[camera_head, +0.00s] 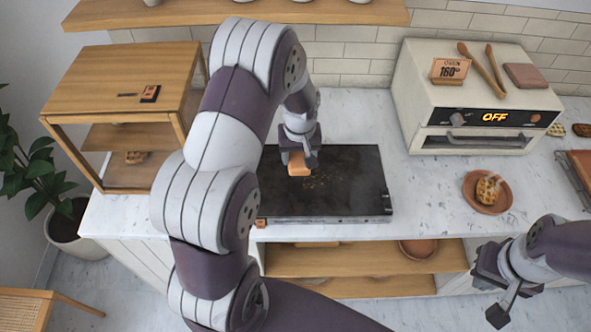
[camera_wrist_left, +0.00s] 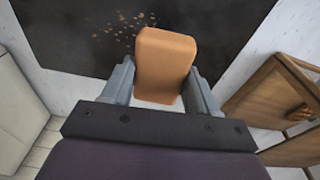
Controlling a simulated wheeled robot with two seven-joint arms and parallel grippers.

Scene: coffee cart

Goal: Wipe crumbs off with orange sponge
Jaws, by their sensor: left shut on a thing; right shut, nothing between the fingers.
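The orange sponge (camera_head: 298,165) is held between the fingers of my left gripper (camera_head: 299,158), over the left part of the dark griddle plate (camera_head: 350,172). In the left wrist view the sponge (camera_wrist_left: 165,62) sits between both fingers of the left gripper (camera_wrist_left: 163,85). Brown crumbs (camera_head: 318,181) lie scattered on the dark plate, close to the sponge; they also show in the left wrist view (camera_wrist_left: 128,27). I cannot tell whether the sponge touches the plate. My right gripper (camera_head: 496,293) is shut and empty at the lower right, in front of the counter.
A cream oven (camera_head: 480,95) stands at the back right. A terracotta plate (camera_head: 503,204) with a waffle (camera_head: 488,189) is on the counter (camera_head: 430,190) right of the griddle. A wooden cabinet (camera_head: 110,85) stands at the left. Shelves (camera_head: 350,262) lie below the counter.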

